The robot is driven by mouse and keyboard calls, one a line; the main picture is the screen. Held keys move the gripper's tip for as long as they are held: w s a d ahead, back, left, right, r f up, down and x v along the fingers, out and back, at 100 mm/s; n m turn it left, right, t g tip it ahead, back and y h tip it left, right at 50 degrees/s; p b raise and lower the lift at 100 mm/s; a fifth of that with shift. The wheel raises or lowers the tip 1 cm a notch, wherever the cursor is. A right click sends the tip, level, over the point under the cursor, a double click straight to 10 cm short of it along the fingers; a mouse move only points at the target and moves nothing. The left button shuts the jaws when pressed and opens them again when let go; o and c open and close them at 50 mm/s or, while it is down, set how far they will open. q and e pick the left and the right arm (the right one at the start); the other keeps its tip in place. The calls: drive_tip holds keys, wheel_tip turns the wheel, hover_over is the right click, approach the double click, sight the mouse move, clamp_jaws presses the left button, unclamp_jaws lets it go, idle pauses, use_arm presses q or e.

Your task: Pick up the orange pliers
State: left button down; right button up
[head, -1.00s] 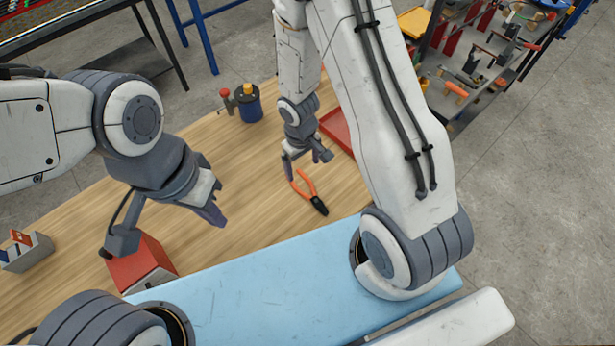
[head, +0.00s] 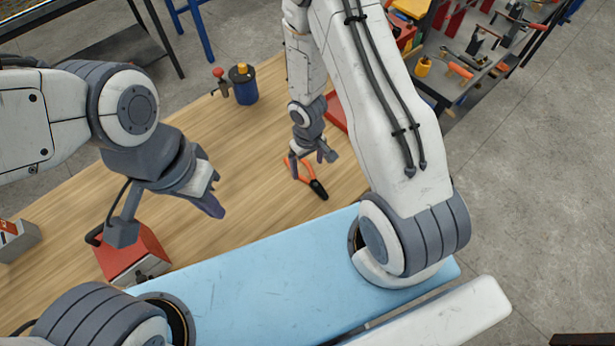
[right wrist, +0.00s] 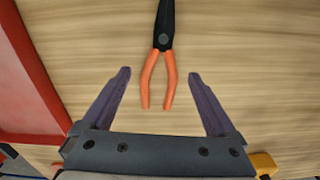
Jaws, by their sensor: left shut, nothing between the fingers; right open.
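The orange pliers (head: 314,184) lie flat on the wooden table, orange handles toward my right gripper and black jaws pointing away to the lower right. In the right wrist view the pliers (right wrist: 160,68) show ahead of the fingers, with the handle ends roughly level with the fingertips and between them. My right gripper (head: 310,167) is open and empty above the handles; its fingers (right wrist: 160,75) stand wide on either side. I cannot tell its exact height. My left gripper (head: 214,198) is shut and empty, over the table to the left.
A red tray (right wrist: 22,85) lies beside my right gripper; it also shows in the head view (head: 336,112). A blue container with a yellow top (head: 244,88) stands at the back. A red box (head: 125,262) and a grey holder (head: 20,241) are at the left. Table between the grippers is clear.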

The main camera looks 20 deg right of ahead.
sight(307, 176)
wheel_tip(307, 176, down, 4)
drive_tip(key=b, duration=0.2)
drive_tip(key=shift+w+a+b, duration=0.1)
drive_tip(key=shift+b, duration=0.25)
drive_tip(key=shift+r, duration=0.1)
clamp_jaws()
